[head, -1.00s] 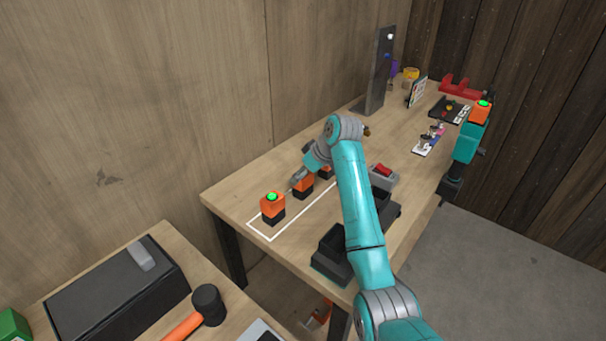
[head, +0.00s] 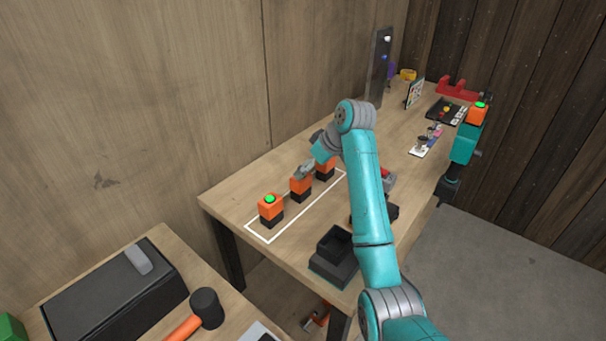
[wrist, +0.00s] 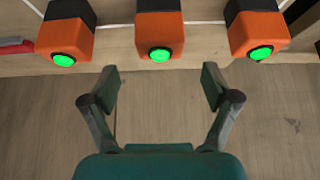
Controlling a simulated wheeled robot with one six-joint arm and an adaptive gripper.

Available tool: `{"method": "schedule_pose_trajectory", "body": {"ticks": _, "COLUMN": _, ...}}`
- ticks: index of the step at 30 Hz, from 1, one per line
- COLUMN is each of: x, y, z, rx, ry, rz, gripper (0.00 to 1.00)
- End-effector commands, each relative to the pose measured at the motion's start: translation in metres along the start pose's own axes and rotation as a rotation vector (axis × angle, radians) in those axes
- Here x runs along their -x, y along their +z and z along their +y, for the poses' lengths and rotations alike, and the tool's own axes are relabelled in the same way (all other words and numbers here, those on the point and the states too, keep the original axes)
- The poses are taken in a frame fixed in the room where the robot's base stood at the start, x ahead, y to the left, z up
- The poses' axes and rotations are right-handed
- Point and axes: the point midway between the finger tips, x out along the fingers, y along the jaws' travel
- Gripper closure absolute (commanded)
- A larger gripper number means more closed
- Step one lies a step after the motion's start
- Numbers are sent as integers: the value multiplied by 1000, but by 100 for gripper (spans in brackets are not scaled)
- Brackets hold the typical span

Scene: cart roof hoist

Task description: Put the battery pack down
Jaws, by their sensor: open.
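Three orange-and-black battery packs with green round tops stand upright on the bench, in a row inside a white outline. In the head view these are the near pack (head: 270,209), the middle pack (head: 300,187) and the far pack (head: 325,171). My gripper (head: 306,170) is at the middle pack's top and partly hides it. In the wrist view my gripper (wrist: 160,82) is open and empty, fingers apart. The middle pack (wrist: 160,28) lies just beyond the fingertips, centred between them, with the other packs (wrist: 66,38) and (wrist: 256,32) on either side.
A black open-topped holder (head: 330,262) stands at the bench's front edge, with a red-topped grey device (head: 387,179) behind my arm. A teal tool (head: 465,146) with an orange, green-topped block is at the right. A tall dark panel (head: 379,68) stands at the back.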

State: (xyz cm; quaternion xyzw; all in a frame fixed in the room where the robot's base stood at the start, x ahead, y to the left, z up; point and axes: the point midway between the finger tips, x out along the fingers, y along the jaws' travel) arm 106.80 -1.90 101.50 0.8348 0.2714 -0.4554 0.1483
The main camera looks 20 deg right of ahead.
Motion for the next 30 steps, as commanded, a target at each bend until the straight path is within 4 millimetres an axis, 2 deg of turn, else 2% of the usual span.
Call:
{"method": "schedule_pose_trajectory", "body": {"ticks": 1, "x": 11, "y": 0, "z": 1, "rx": 0, "ry": 2, "rz": 2, "gripper": 13}}
{"method": "schedule_pose_trajectory", "body": {"ticks": 6, "x": 40, "y": -1, "z": 0, "rx": 0, "ry": 3, "rz": 1, "gripper": 13}}
{"method": "schedule_pose_trajectory", "body": {"ticks": 12, "x": 58, "y": 0, "z": 0, "rx": 0, "ry": 1, "rz": 1, "gripper": 13}}
{"method": "schedule_pose_trajectory", "body": {"ticks": 26, "x": 61, "y": 0, "z": 0, "rx": 0, "ry": 0, "rz": 0, "gripper": 13}}
{"method": "schedule_pose_trajectory", "body": {"ticks": 30, "x": 56, "y": 0, "z": -1, "rx": 6, "ry": 13, "rz": 12, "gripper": 13}}
